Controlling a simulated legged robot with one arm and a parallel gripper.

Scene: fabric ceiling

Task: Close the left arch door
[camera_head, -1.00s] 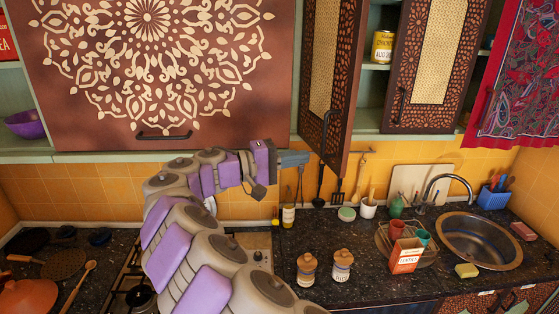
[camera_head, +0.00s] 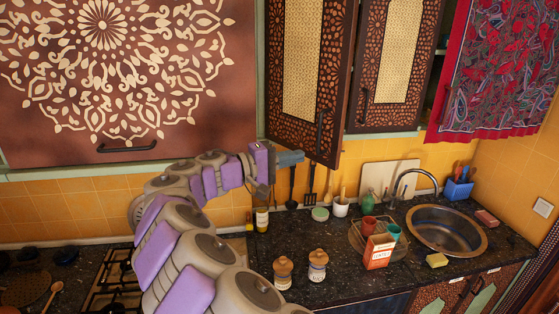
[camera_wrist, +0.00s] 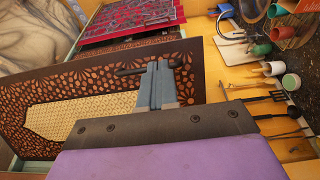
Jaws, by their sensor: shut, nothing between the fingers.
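The left arch door (camera_head: 331,75) is a dark carved cabinet door with a pale woven panel. It stands ajar, its free right edge jutting forward and overlapping the view of the right door (camera_head: 398,95). Its dark handle (camera_head: 320,130) is near the lower right corner. My gripper (camera_head: 297,157) is shut and empty by the door's lower part. In the wrist view the shut fingers (camera_wrist: 160,84) lie over the door's face (camera_wrist: 60,118), across the line of the handle (camera_wrist: 130,71). I cannot tell whether they touch it.
A large patterned cabinet front (camera_head: 115,80) is at left, and a red curtain (camera_head: 500,70) hangs at right. Below, the counter (camera_head: 335,280) holds jars (camera_head: 283,272), a red box (camera_head: 378,251) and a sink (camera_head: 447,230). Utensils hang behind my gripper.

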